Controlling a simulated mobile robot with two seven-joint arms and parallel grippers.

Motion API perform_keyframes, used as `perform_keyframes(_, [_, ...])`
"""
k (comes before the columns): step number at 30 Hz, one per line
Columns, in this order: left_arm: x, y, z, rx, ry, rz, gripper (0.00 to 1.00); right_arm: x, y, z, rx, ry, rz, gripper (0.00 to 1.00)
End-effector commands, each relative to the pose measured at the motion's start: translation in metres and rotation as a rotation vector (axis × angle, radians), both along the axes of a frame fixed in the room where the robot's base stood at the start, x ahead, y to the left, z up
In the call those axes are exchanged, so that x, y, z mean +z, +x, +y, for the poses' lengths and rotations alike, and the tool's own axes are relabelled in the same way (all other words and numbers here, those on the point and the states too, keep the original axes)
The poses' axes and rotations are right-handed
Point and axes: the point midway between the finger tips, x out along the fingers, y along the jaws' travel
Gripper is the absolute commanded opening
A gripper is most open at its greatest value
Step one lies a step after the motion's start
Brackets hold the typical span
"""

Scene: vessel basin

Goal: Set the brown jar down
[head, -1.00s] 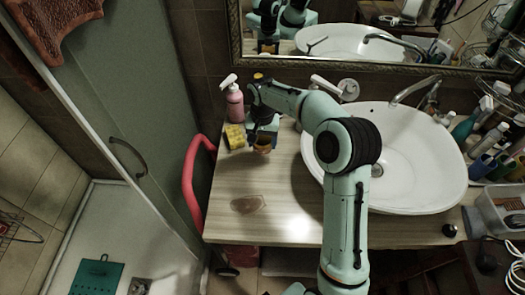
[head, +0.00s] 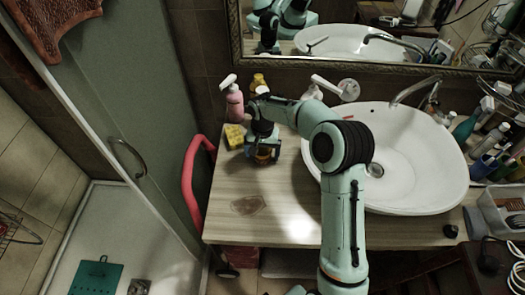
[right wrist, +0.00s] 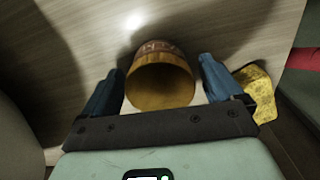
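The brown jar (head: 264,154) is at the left part of the wooden counter (head: 222,215), below my right gripper (head: 263,148). In the right wrist view the jar (right wrist: 160,80) sits between the two blue fingers of my right gripper (right wrist: 162,80), its round mouth facing the camera. Whether the jar's base touches the counter cannot be told. My left gripper is not in view.
A yellow sponge (head: 234,136) and a pink pump bottle (head: 234,104) stand left of the jar. A yellow bottle (head: 258,81) is behind. The white basin (head: 420,170) fills the right side. The counter's front left is clear.

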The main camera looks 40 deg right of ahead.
Motion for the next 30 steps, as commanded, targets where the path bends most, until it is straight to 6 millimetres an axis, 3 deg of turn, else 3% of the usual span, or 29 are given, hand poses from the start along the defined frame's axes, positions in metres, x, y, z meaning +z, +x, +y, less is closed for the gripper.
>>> perform_keyframes(8, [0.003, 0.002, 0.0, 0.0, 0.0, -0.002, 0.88, 0.012, 0.001, 0.0, -0.001, -0.001, -0.003, 0.93])
perform_keyframes(21, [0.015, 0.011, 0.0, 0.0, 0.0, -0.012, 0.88, 0.101, 0.001, 0.0, 0.0, -0.001, -0.004, 0.93])
perform_keyframes(30, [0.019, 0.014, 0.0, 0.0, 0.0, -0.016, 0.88, 0.124, 0.0, 0.0, 0.0, 0.0, 0.0, 0.93])
